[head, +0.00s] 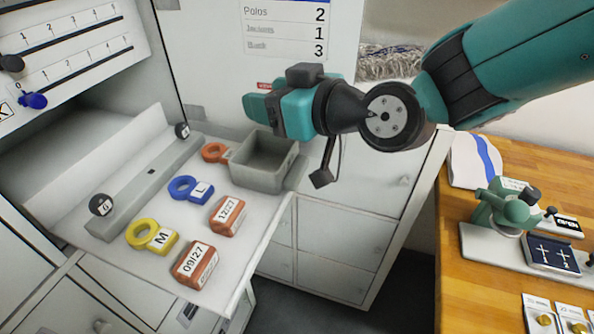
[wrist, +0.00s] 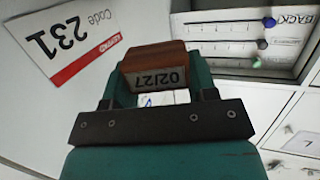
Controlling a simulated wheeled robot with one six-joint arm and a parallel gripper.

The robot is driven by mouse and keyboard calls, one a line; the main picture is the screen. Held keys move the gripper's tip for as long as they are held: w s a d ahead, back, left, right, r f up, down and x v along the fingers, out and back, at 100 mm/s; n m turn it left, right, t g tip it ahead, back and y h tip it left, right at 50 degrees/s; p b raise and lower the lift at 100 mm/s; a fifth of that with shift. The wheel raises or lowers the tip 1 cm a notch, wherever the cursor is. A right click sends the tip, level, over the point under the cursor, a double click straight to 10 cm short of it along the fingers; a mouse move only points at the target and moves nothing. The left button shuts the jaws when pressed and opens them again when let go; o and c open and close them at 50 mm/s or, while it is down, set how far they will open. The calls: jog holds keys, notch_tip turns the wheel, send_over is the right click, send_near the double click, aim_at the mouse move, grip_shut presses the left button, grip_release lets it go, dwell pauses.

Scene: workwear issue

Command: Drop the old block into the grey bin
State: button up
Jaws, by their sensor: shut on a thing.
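My gripper (head: 258,103) is in the upper middle of the head view, pointing left, raised above the shelf. In the wrist view my gripper (wrist: 156,78) is shut on a brown-orange block (wrist: 153,58) labelled 02/27, held between its two green fingers. In the head view I cannot clearly make out the held block. The grey bin (head: 243,181) is an open square box at the back right of the white shelf, below the gripper. Two similar orange blocks lie on the shelf: one marked 12/27 (head: 227,216), one marked 09/27 (head: 195,264).
Size tags lie on the shelf: yellow M (head: 152,236), blue L (head: 190,189) and an orange one (head: 214,152) beside the bin. A grey rail (head: 150,185) runs along the left. A slider panel (head: 70,50) is at upper left. A wooden bench (head: 455,260) stands at right.

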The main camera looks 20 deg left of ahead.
jog(key=shift+w+f, duration=0.15)
jog(key=shift+w, duration=0.05)
jog(key=shift+d+f, duration=0.1)
jog(key=shift+f, duration=0.1)
notch_tip(320, 180, down, 5)
jog(key=b, duration=0.4)
jog(key=shift+f, duration=0.2)
jog(key=o, duration=1.1)
